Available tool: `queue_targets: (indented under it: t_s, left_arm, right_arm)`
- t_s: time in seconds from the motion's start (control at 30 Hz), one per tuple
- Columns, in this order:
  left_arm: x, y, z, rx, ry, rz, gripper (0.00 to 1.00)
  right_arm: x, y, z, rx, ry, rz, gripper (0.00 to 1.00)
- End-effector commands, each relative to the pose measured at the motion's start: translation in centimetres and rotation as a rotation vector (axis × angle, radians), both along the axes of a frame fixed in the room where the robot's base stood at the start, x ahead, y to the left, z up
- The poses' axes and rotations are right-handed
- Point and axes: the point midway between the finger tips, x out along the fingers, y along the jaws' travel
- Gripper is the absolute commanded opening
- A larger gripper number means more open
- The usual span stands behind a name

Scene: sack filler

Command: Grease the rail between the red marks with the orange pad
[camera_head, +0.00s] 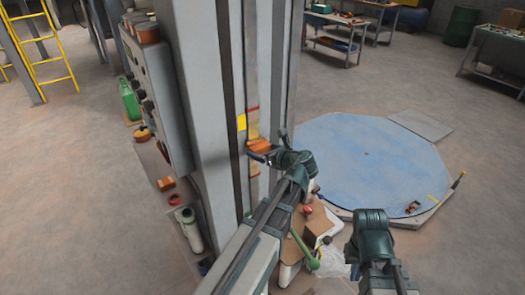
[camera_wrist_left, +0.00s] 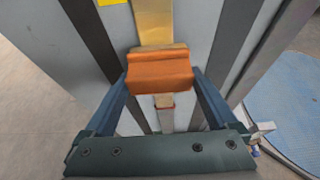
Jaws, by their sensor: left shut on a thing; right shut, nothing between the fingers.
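The orange pad (camera_wrist_left: 160,72) sits between the fingers of my left gripper (camera_wrist_left: 160,85), which is shut on it. The pad also shows in the head view (camera_head: 260,145), at the face of the grey column. It lies over the rail (camera_wrist_left: 153,22) and appears to be against it, though contact is not certain. The rail looks golden above the pad and paler below. One red mark (camera_wrist_left: 165,106) shows just below the pad; another red mark (camera_head: 252,108) is higher on the rail. My right gripper (camera_head: 371,240) is low at right, away from the column; its fingertips are hard to see.
A yellow label (camera_head: 242,122) is on the column beside the rail. A control box (camera_head: 155,90) is on the column's left side. A blue round platform (camera_head: 375,155) lies on the floor at right. A cardboard box (camera_head: 320,222) and clutter lie below my left arm.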

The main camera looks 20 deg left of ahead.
Motion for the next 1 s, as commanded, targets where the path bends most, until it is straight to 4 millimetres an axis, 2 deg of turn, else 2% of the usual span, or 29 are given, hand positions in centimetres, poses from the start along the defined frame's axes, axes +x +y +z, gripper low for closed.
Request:
queue_targets:
  t_s: [0.03, 0.1, 0.43, 0.8, 1.0]
  left_arm:
    - [0.0, 0.0, -0.9, 0.000, 0.000, 0.000, 0.32]
    - [0.0, 0.0, -1.4, 0.000, 0.000, 0.000, 0.32]
    - [0.0, -0.1, -1.9, 0.000, 0.000, 0.000, 0.32]
    - [0.0, 0.1, -4.9, 0.000, 0.000, 0.000, 0.32]
    - [0.1, 0.1, -5.4, 0.000, 0.000, 0.000, 0.32]
  right_arm:
    - [0.0, 0.0, -0.9, 0.000, 0.000, 0.000, 0.00]
    - [0.0, 0.0, -1.4, 0.000, 0.000, 0.000, 0.00]
    - [0.0, 0.0, -1.9, 0.000, 0.000, 0.000, 0.00]
    - [0.0, 0.0, -5.0, 0.000, 0.000, 0.000, 0.00]
    - [0.0, 0.0, -5.4, 0.000, 0.000, 0.000, 0.00]
